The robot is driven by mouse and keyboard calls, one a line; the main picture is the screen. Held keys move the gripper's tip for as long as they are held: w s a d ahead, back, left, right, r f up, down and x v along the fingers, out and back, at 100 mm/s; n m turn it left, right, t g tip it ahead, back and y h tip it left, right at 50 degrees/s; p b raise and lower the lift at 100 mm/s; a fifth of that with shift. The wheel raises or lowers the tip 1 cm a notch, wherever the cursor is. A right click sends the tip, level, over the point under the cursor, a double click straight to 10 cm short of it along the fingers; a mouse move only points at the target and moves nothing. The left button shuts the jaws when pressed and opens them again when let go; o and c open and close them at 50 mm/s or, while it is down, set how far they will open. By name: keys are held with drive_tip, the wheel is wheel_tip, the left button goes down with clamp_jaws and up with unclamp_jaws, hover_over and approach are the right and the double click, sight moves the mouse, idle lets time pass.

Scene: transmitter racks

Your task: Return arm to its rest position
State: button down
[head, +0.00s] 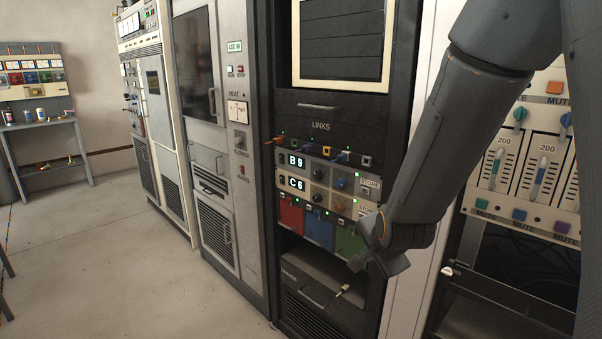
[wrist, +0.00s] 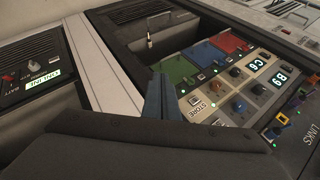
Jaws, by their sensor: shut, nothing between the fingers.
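My dark grey arm (head: 440,130) reaches down from the upper right of the head view, in front of the black LINKS rack (head: 345,115). My gripper (head: 358,264) is at its lower end, in front of the rack's lower right side, close to the green panel (head: 349,240). In the wrist view my gripper (wrist: 161,80) shows as two dark blue-grey fingers pressed together with nothing between them. The wrist housing hides the lower part of that view.
A drawer (head: 318,277) with a plug-like piece (head: 343,290) lies below the gripper. Fader panels (head: 530,165) stand at right, beside the arm. Grey cabinets (head: 215,130) line the left. A bench (head: 45,122) stands far left. The floor (head: 110,270) at left is clear.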

drive_tip(key=s+d+n+g, duration=0.2)
drive_tip(key=s+n+g, duration=0.6)
drive_tip(key=s, duration=1.4)
drive_tip(key=n, duration=0.4)
drive_tip(key=shift+s+d+n+p, duration=0.3)
drive_tip(key=shift+s+d+n, duration=0.05)
drive_tip(key=shift+n, duration=0.05)
